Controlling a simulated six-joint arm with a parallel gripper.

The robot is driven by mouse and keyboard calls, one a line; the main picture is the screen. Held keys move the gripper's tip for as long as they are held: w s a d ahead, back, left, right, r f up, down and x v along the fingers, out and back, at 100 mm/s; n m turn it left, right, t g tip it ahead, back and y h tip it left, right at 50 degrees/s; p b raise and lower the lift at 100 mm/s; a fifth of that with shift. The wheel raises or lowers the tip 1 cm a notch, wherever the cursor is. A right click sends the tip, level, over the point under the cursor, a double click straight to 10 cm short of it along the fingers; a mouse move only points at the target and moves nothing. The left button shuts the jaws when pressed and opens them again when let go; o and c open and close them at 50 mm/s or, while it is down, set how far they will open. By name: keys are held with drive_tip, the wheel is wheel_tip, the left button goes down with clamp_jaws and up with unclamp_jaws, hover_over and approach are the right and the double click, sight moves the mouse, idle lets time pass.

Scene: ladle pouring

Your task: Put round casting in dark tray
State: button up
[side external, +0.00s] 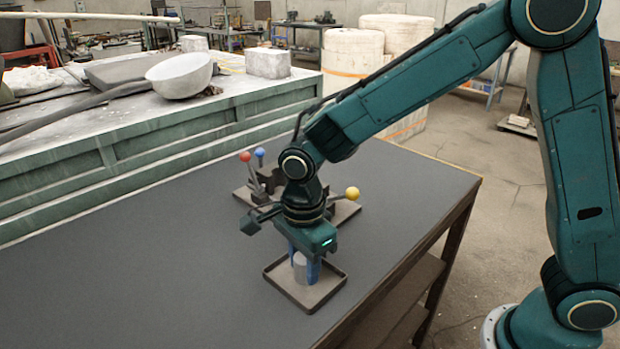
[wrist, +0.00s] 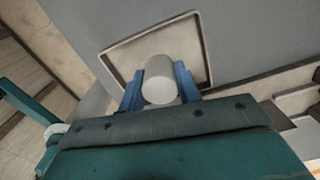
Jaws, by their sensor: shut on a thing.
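The round casting is a light grey cylinder (side external: 300,266), upright between the blue fingers of my gripper (side external: 304,268). In the wrist view the casting (wrist: 160,80) shows its round end, with a blue finger of my gripper (wrist: 158,86) on each side of it. My gripper is shut on it. The dark tray (side external: 325,292) is a shallow square with a raised rim, and the casting is over its inside. The tray also shows in the wrist view (wrist: 122,62). I cannot tell whether the casting touches the tray floor.
Behind my gripper is a flat base (side external: 345,211) with levers bearing a red knob (side external: 245,156), a blue knob (side external: 259,152) and a yellow knob (side external: 352,193). The dark tabletop (side external: 150,270) is clear at left. Its right edge is near the tray.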

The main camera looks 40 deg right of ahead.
drive_tip(key=shift+f, duration=0.1)
drive_tip(key=o, duration=1)
drive_tip(key=shift+o, duration=0.2)
wheel_tip(320, 180, up, 12)
drive_tip(key=shift+r, duration=0.2)
idle(0.5)
